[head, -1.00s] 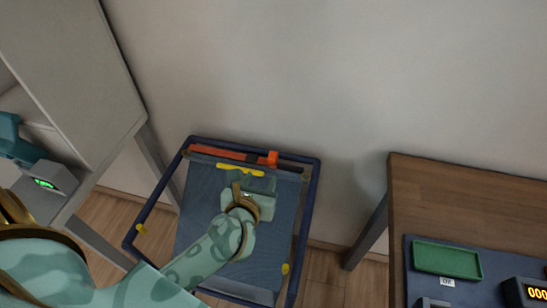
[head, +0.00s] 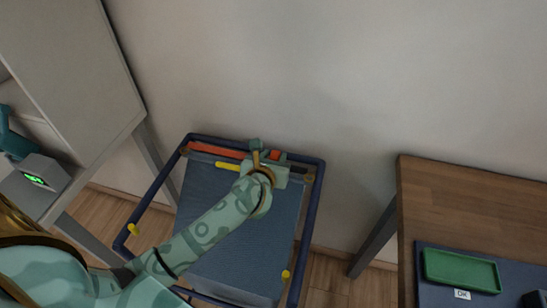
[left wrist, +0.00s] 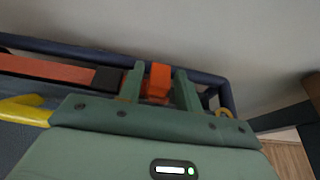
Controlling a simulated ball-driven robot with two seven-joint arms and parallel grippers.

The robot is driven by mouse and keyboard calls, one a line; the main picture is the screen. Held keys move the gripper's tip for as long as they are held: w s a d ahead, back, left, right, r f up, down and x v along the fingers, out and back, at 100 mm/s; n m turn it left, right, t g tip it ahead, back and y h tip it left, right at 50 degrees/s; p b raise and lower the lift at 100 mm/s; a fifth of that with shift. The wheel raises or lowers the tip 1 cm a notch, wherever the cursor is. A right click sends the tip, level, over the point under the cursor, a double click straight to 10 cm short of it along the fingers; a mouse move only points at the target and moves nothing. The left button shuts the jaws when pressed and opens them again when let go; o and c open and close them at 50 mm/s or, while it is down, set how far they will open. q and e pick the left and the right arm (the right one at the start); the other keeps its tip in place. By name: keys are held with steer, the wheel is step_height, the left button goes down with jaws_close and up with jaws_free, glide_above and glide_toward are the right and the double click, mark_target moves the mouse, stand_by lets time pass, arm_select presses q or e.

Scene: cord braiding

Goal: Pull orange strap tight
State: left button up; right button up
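The orange strap (head: 217,153) lies along the far rail of a blue-framed cart (head: 323,190). In the left wrist view the strap (left wrist: 45,68) runs from the left to a black buckle (left wrist: 107,80). Its upright orange end tab (left wrist: 159,80) stands right of the buckle. My left gripper (left wrist: 160,88) is at the tab, one finger on each side. The fingers look apart around the tab; contact is hard to tell. In the head view my left gripper (head: 266,157) is at the strap's right end and hides part of it. My right gripper is not in view.
A yellow piece (head: 228,166) lies just in front of the strap. Yellow clips (head: 132,229) sit on the cart's side rails. A wall is close behind the cart. A wooden table (head: 450,190) with a green tray (head: 460,270) stands right; a grey cabinet (head: 70,70) stands left.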

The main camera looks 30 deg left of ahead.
arm_select(q)
jaws_close()
steer(key=w+d, duration=0.2)
steer(key=d, duration=0.5)
steer(key=shift+d, duration=0.3)
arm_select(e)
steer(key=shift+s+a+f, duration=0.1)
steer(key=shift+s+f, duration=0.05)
arm_select(q)
steer(key=shift+o, duration=1.9)
jaws_free()
steer(key=shift+s, duration=0.1)
steer(key=p+v, duration=0.4)
steer(key=v, duration=1.2)
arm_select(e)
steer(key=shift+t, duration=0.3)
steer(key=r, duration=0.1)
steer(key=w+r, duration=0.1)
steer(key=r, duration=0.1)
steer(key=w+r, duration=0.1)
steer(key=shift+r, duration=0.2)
